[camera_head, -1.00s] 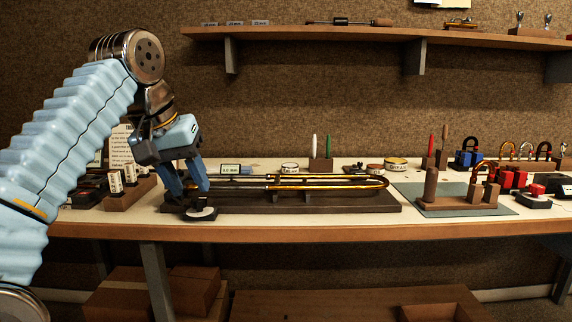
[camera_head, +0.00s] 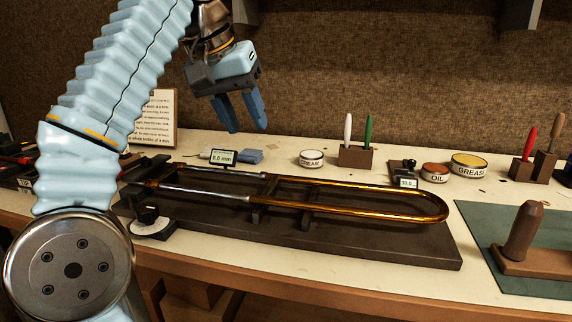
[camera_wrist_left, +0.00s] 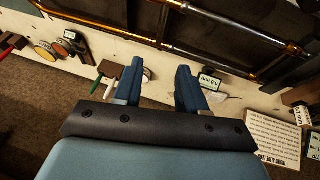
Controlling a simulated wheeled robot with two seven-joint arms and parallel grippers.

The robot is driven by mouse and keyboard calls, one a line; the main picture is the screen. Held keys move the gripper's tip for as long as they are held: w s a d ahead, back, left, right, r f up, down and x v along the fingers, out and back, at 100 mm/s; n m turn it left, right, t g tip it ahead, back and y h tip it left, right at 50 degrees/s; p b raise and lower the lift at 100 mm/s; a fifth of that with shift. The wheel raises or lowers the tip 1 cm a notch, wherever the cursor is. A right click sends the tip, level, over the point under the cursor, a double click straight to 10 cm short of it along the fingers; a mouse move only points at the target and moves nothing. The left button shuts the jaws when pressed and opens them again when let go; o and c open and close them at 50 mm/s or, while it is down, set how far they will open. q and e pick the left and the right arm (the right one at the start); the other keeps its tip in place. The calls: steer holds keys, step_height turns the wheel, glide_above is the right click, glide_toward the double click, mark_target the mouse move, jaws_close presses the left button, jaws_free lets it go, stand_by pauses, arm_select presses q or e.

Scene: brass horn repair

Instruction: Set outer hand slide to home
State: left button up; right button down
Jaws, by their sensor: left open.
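The outer hand slide (camera_head: 400,197) is a long brass U-shaped tube lying in a dark wooden cradle (camera_head: 330,245) on the bench. Its bow points right, and silver inner tubes (camera_head: 215,193) show at the left part. A small display reading about 0.0 mm (camera_head: 222,157) stands behind the cradle's left part. My left gripper (camera_head: 246,130) is open and empty, raised above the back of the bench behind the slide. In the left wrist view its two blue fingers (camera_wrist_left: 160,92) are apart with nothing between them, and the slide tubes (camera_wrist_left: 285,60) run beyond them. My right gripper is not in view.
Cream (camera_head: 312,160), oil (camera_head: 435,173) and grease (camera_head: 469,167) tins stand behind the slide. A block with white and green brushes (camera_head: 356,155) is between them. A green mat (camera_head: 535,268) lies right.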

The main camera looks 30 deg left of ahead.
mark_target(272, 180)
arm_select(q)
steer(key=b+x, duration=0.1)
steer(key=x, duration=1.2)
steer(key=shift+f+b, duration=0.3)
steer(key=shift+b, duration=0.1)
jaws_close()
